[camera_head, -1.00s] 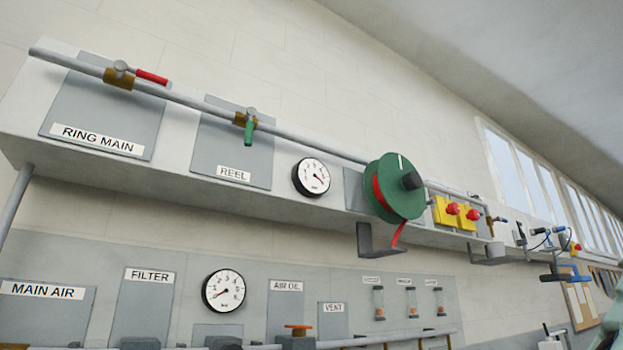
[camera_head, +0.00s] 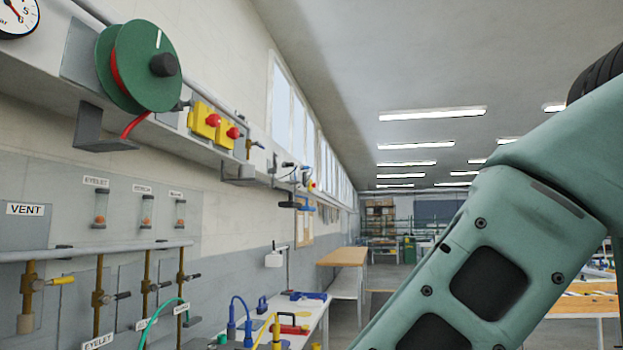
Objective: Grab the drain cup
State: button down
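No part in view is clearly marked as the drain cup. A small pale cup-like piece (camera_head: 26,323) sits at the bottom of the brass valve under the VENT label at the far left. Another small pale cup-shaped piece (camera_head: 246,171) sits on a bracket on the wall ledge, below the yellow boxes. I cannot tell whether either one is the drain cup. My green arm fills the right side, and my gripper is out of view.
A green hose reel (camera_head: 138,65) juts from the ledge at the upper left. Brass valves (camera_head: 99,298) hang from a pipe along the wall. A workbench (camera_head: 318,312) with tools stands below, and a wooden-topped table (camera_head: 342,256) beyond. Open floor shows further back.

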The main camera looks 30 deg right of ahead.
aim_at(247, 170)
jog(key=z, duration=0.35)
jog(key=i+l, duration=0.5)
jog(key=i, duration=0.25)
jog(key=i+l+u, duration=0.1)
jog(key=i+l, duration=0.45)
jog(key=i, duration=0.25)
jog(key=i+l, duration=0.55)
jog(key=i, duration=0.2)
jog(key=j+u, duration=0.05)
